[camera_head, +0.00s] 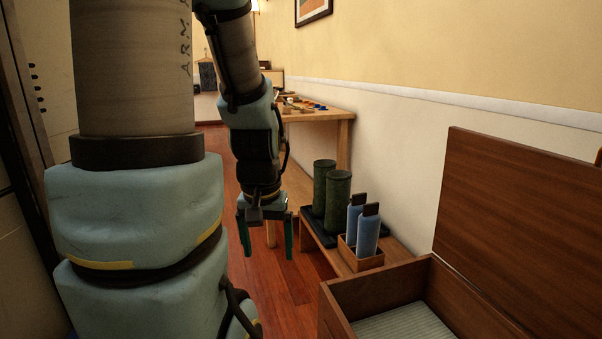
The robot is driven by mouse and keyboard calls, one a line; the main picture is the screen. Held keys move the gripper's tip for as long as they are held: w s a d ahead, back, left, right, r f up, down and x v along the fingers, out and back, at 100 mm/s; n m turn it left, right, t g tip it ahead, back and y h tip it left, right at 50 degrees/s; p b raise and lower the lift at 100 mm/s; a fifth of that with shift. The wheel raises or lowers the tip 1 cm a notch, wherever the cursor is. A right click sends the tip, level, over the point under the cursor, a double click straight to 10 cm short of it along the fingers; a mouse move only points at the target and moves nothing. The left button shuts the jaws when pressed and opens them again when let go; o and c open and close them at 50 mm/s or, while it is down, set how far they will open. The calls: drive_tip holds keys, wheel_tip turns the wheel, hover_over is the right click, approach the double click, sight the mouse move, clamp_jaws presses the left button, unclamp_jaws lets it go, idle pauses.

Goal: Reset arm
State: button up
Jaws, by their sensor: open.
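My gripper (266,238) hangs from my arm near the middle of the view, pointing down. Its two dark green fingers are apart, with nothing seen between them. It is over the reddish wood floor (290,290), left of a low wooden bench (318,238). My large upper arm links fill the left of the view and hide what is behind them.
On the bench stand two dark green cylinders (338,194) and two blue bottles (368,232) in a small wooden box (362,262). An open wooden chest (345,295) is front right, its lid (520,220) raised. A wooden table (325,113) with small items is behind.

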wheel_tip(320, 180, up, 22)
drive_tip(key=p, duration=2)
drive_tip(key=shift+r, duration=0.2)
